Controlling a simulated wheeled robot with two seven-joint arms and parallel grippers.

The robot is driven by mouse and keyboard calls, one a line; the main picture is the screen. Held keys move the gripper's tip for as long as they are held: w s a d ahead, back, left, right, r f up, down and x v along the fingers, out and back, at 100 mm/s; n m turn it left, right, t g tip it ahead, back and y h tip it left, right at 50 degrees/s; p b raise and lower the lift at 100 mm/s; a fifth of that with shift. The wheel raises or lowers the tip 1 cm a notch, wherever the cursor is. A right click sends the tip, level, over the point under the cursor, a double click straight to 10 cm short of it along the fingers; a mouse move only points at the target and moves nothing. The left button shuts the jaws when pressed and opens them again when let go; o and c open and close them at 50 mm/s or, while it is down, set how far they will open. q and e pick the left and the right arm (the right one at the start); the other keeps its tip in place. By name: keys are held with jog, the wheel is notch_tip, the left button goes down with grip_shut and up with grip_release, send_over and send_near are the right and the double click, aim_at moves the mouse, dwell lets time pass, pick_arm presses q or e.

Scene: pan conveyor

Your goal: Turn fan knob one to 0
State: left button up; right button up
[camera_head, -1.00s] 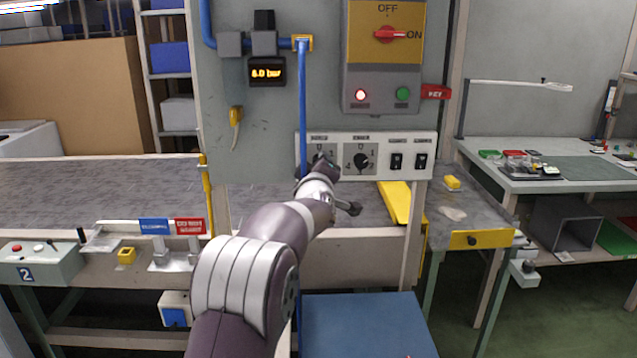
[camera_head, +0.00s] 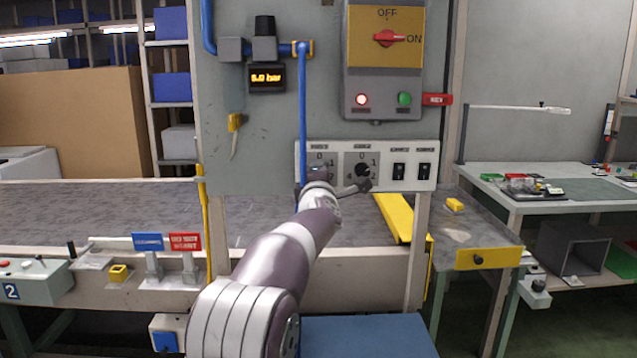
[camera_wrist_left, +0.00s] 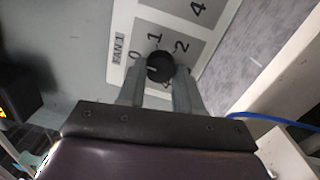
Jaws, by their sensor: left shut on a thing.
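Fan knob one (camera_wrist_left: 160,67) is a round black knob on a grey plate labelled FAN 1 in the left wrist view, with 0, 1 and 2 printed around it. A small light mark shows on its left side, roughly towards the 0; its exact setting is hard to read. My left gripper (camera_wrist_left: 155,88) is shut on the knob, one finger on each side. In the head view, my left gripper (camera_head: 319,176) is at the left dial of the white switch panel (camera_head: 384,187), and the wrist mostly hides this knob. My right gripper is not in view.
A blue hose (camera_head: 302,100) hangs down close to the left dial. Above is a box with a red switch (camera_head: 389,38). The conveyor (camera_head: 120,208) runs below.

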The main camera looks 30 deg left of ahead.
pick_arm(q)
jog(key=shift+n, duration=0.5)
jog(key=o, duration=1)
jog(key=shift+o, duration=0.2)
jog(key=r+b+v, duration=0.1)
jog(key=b+v, duration=0.1)
jog(key=v, duration=1)
jog(key=shift+s+d+f, duration=0.15)
jog(key=shift+s+f, duration=0.15)
jog(key=shift+f, duration=0.25)
